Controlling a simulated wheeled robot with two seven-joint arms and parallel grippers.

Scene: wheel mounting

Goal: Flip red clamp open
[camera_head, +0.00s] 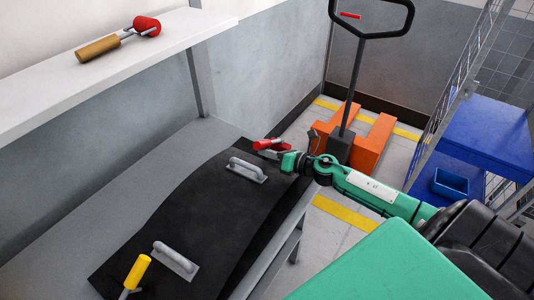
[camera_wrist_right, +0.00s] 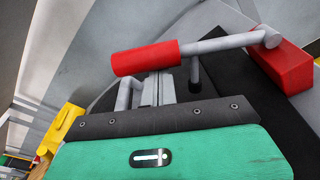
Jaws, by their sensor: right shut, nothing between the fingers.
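The red clamp (camera_head: 268,144) is at the far end of the black curved panel (camera_head: 215,200) on the bench. In the right wrist view its red cylindrical handle (camera_wrist_right: 147,57) lies roughly level on a grey metal arm, joined to a red block (camera_wrist_right: 287,67). My right gripper (camera_head: 284,156) is shut and empty, right beside the clamp. In the wrist view its dark front edge is just below the red handle; I cannot tell whether they touch. My left gripper is not in view.
A yellow-handled clamp (camera_head: 137,272) is at the panel's near end. Two grey handles (camera_head: 247,171) (camera_head: 176,260) stand on the panel. A mallet (camera_head: 120,40) lies on the white shelf (camera_head: 60,90). An orange pallet jack (camera_head: 372,145) and a blue cart (camera_head: 490,130) stand beyond.

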